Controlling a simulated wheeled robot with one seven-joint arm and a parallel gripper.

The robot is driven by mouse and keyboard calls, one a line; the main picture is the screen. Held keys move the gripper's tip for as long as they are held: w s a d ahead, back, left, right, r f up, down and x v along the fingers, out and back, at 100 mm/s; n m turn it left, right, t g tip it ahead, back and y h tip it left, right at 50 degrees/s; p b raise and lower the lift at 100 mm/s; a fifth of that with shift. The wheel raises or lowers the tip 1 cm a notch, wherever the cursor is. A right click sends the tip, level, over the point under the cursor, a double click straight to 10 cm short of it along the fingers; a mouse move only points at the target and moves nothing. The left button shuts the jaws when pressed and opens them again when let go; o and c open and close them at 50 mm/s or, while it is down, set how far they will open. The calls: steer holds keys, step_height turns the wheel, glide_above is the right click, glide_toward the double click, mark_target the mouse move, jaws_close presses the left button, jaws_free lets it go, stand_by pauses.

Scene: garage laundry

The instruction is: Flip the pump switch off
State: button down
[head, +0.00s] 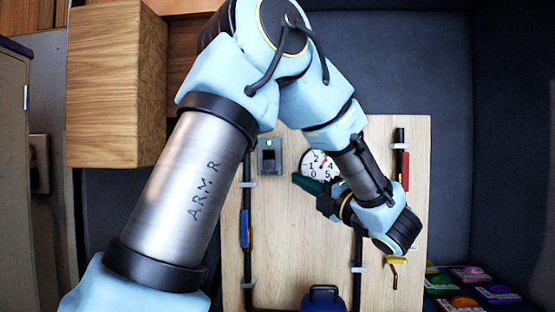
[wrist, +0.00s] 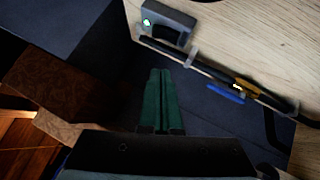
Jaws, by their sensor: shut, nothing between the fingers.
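The pump switch looks to be the grey box (head: 269,156) with a dark middle, at the upper left of the wooden board. In the wrist view the grey box (wrist: 172,24) is at the top, with a small pale light at its left end. The switch lever's position is too small to tell. My gripper (head: 296,180) has green fingers, shut and empty, below and right of the box in the head view, in front of the gauge's lower left edge. In the wrist view the closed fingers (wrist: 158,85) point toward the box, with a visible gap in the picture.
A round white gauge (head: 318,163) is right of the box. Black pipes run down the board (head: 290,230), with a blue handle (head: 244,228) and a yellow handle (head: 396,261). A blue object (head: 323,297) is at the bottom. A wooden cabinet (head: 115,85) juts out at upper left.

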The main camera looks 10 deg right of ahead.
steer(key=shift+s+r, duration=0.1)
steer(key=shift+s, duration=0.25)
steer(key=p, duration=0.8)
glide_toward(266, 154)
steer(key=x, duration=0.5)
steer(key=shift+s+a, duration=0.2)
steer(key=shift+a, duration=0.05)
steer(key=shift+w+d, duration=0.1)
steer(key=shift+w, duration=0.45)
